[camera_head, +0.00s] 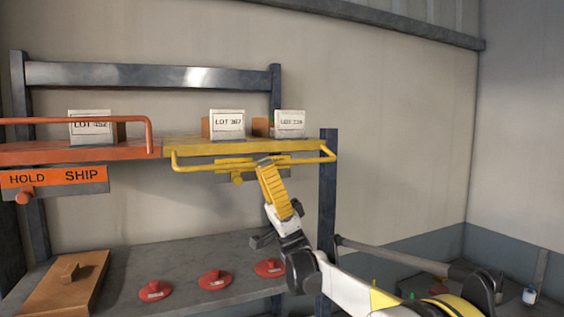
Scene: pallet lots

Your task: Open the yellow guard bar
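The yellow guard bar (205,167) runs along the front of the yellow shelf (200,145). Its long rail sits low, at or below the shelf's front edge, and its ends bend up at left and right. My gripper (264,163) has its yellow fingers up against or just in front of the rail, right of the middle. I cannot tell whether it touches or grips the bar, and its finger opening does not show clearly. A yellow knob (237,180) is below the rail, left of my gripper. The plate behind it is partly hidden.
Boxes labelled LOT 367 (228,124) and another lot (289,123) stand on the yellow shelf. At left, an orange guard bar (100,119) crosses before the LOT 452 box (90,127), above a HOLD SHIP sign (55,177). Red discs (215,279) lie on the lower shelf.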

